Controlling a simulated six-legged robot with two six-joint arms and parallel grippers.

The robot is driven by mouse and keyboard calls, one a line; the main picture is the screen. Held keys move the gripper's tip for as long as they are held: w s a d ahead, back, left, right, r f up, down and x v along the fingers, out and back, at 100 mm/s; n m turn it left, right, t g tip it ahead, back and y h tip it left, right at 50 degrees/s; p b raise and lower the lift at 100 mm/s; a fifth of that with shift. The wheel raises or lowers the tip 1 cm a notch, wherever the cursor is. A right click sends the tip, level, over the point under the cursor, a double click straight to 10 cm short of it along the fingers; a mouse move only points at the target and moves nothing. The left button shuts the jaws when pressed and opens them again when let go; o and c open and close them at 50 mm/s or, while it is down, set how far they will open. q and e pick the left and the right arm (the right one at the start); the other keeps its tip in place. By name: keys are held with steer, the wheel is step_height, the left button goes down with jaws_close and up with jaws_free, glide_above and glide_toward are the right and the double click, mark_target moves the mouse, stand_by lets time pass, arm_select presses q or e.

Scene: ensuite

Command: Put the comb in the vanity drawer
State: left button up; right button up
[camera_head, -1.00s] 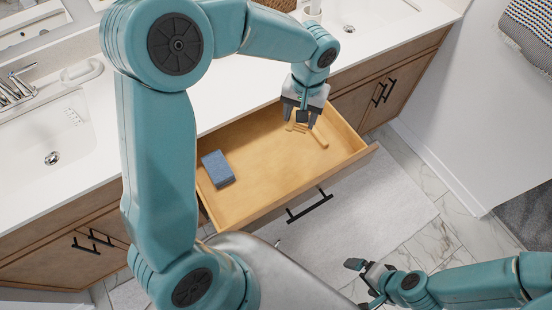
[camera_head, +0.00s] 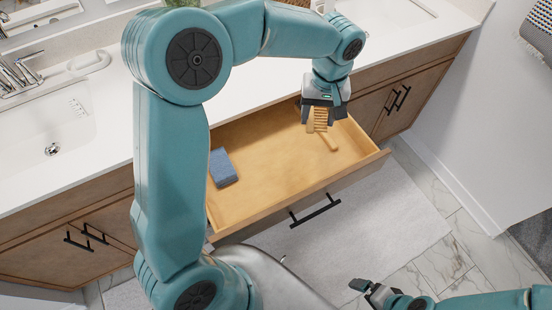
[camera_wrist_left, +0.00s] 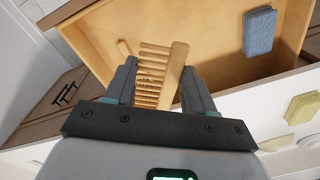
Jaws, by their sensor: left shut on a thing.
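The wooden comb (camera_head: 320,121) has wide teeth and a light tan colour. My left gripper (camera_head: 323,112) is shut on it, over the right part of the open vanity drawer (camera_head: 270,160). In the left wrist view the comb (camera_wrist_left: 160,75) sits between the two dark fingers of the left gripper (camera_wrist_left: 158,75), teeth to the left.
A blue block (camera_head: 222,167) lies in the left part of the drawer. The drawer floor between it and the comb is bare. The white counter (camera_head: 255,85) with its sinks runs behind. A yellowish block (camera_wrist_left: 303,108) shows in the left wrist view.

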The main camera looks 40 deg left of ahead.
arm_select(q)
steer(key=a+n+b, duration=0.1)
steer(key=n+b, duration=0.1)
steer(key=w+a+f+n+b, duration=0.1)
steer(key=n+b, duration=0.1)
steer(key=shift+a+r+n+h+b, duration=0.3)
steer(key=shift+a+n+b, duration=0.1)
steer(key=shift+n+b, duration=0.45)
steer(key=shift+f+n, duration=0.1)
steer(key=shift+n, duration=0.15)
steer(key=b, duration=0.1)
glide_above(302, 159)
step_height(302, 159, down, 14)
steer(key=shift+w+f, duration=0.1)
steer(key=shift+w, duration=0.05)
step_height(302, 159, down, 5)
steer(key=shift+f, duration=0.2)
